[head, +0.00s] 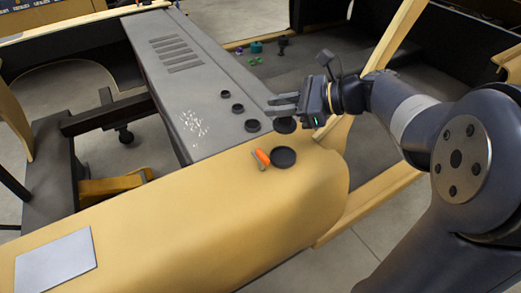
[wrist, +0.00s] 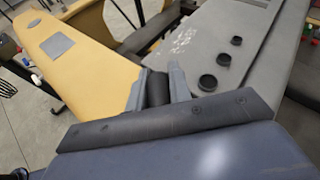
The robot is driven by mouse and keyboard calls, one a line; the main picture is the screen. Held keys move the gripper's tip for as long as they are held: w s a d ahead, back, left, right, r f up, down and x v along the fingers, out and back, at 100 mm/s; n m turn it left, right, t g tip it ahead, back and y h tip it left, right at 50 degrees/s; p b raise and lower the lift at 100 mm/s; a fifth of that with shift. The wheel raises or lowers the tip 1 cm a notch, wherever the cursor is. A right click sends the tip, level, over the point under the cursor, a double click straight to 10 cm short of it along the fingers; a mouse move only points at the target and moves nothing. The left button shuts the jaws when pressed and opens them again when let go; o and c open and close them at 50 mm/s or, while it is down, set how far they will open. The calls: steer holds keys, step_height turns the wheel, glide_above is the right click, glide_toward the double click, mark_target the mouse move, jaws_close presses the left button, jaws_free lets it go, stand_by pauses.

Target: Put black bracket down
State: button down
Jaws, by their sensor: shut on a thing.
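My gripper (head: 274,105) is over the grey panel (head: 185,85) near its right edge, fingers pointing left. In the wrist view my gripper (wrist: 153,90) is shut on a dark piece, the black bracket (wrist: 157,89), which sits between the two grey fingers. Only its rounded dark face shows; the rest is hidden by the gripper. In the head view I cannot make the bracket out clearly between the fingers. I cannot tell whether it touches a surface.
Several black rings, one of them a small ring (head: 252,125), stand in a row on the grey panel. A black round dish (head: 283,157) and an orange-handled tool (head: 262,157) lie on the yellow shell (head: 200,215). A grey plate (head: 56,262) lies at its left end. The yellow middle is clear.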

step_height(320, 180, down, 10)
steer(key=shift+r+p, duration=0.1)
steer(key=shift+p, duration=0.2)
steer(key=c, duration=1.6)
jaws_free()
steer(key=shift+o, duration=0.2)
steer(key=shift+d, duration=0.1)
steer(key=b+v, duration=0.1)
steer(key=v, duration=1.1)
steer(key=shift+b, duration=0.3)
